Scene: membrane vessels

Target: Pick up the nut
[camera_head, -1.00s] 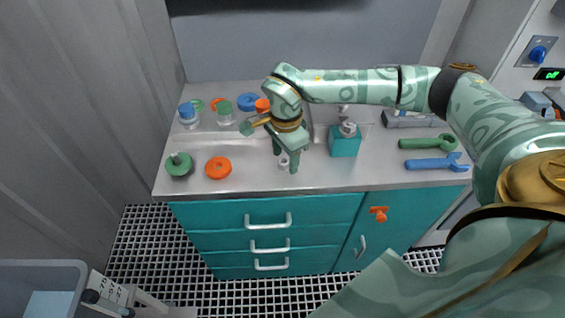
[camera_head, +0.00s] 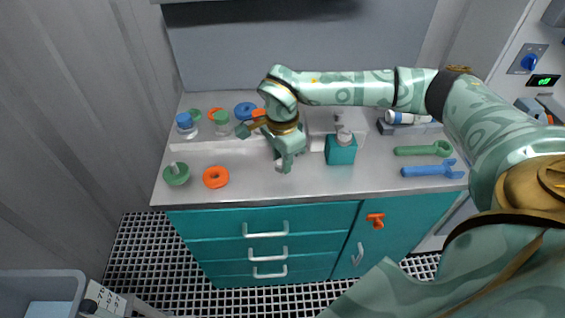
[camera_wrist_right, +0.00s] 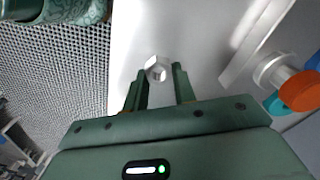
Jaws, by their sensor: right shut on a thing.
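The nut (camera_wrist_right: 157,68) is a pale metal hexagon with a hole. In the wrist view it sits at the tips of my right gripper's fingers (camera_wrist_right: 159,74). In the head view the nut (camera_head: 279,164) shows as a small light piece at the fingertips, partly hidden by them. My right gripper (camera_head: 283,166) points down over the front middle of the grey counter and is shut on the nut. I cannot tell for sure whether the nut is clear of the counter. My left gripper is not in view.
On the counter (camera_head: 250,190), a green disc part (camera_head: 176,175) and an orange ring (camera_head: 215,177) lie left. Blue-capped (camera_head: 186,125) and green-capped vessels stand behind. A teal block (camera_head: 341,151) is right of the gripper, then green (camera_head: 423,150) and blue wrenches (camera_head: 432,171).

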